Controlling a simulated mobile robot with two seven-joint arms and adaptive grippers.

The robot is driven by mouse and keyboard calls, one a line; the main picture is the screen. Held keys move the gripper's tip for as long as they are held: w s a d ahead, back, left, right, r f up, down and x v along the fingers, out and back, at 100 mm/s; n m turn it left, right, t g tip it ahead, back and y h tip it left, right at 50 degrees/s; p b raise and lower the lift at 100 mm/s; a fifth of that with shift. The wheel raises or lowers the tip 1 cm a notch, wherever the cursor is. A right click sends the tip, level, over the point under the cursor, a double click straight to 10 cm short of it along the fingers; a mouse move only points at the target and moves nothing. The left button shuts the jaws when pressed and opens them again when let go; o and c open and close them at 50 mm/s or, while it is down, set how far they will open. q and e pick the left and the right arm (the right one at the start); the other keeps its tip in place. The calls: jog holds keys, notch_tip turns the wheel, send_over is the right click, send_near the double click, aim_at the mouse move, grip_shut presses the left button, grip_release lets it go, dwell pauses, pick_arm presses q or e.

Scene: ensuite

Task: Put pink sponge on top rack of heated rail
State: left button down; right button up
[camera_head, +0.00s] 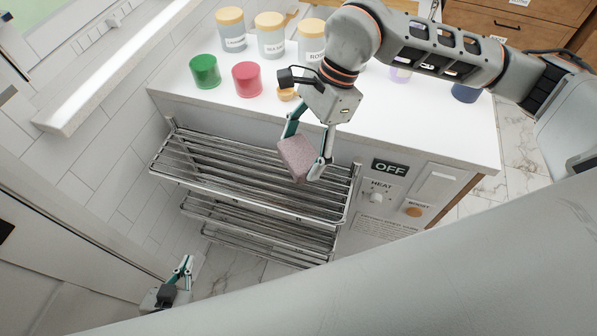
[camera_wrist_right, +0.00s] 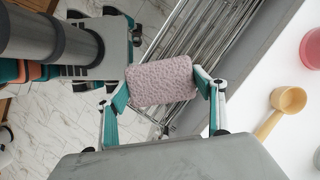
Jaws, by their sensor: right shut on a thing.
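The pink sponge (camera_head: 297,156) is a small rounded block, held tilted between the fingers of my right gripper (camera_head: 306,152). It also shows in the right wrist view (camera_wrist_right: 162,81), with a finger at each side. In the head view it appears over the right part of the top rack (camera_head: 230,176) of the chrome heated rail; the height of the gap cannot be told. The lower racks (camera_head: 255,222) are partly hidden beneath. My left gripper (camera_head: 183,268) is low at the bottom left, away from the rail, with its fingers seen edge-on.
A white counter (camera_head: 430,125) stands behind and above the rail. It bears a green cup (camera_head: 205,71), a red cup (camera_head: 247,79), lidded jars (camera_head: 270,40) and a wooden scoop (camera_wrist_right: 283,108). A heat control panel (camera_head: 378,196) reading OFF is right of the rail.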

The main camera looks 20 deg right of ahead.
notch_tip(320, 180, down, 10)
jog(key=shift+r+p, duration=0.2)
jog(key=shift+p, duration=0.1)
jog(key=shift+f, duration=0.2)
jog(key=o, duration=1.2)
jog(key=shift+o, duration=0.2)
jog(key=shift+r, duration=0.2)
jog(key=b+v, duration=0.1)
jog(key=v, duration=1.1)
jog(key=shift+f, duration=0.1)
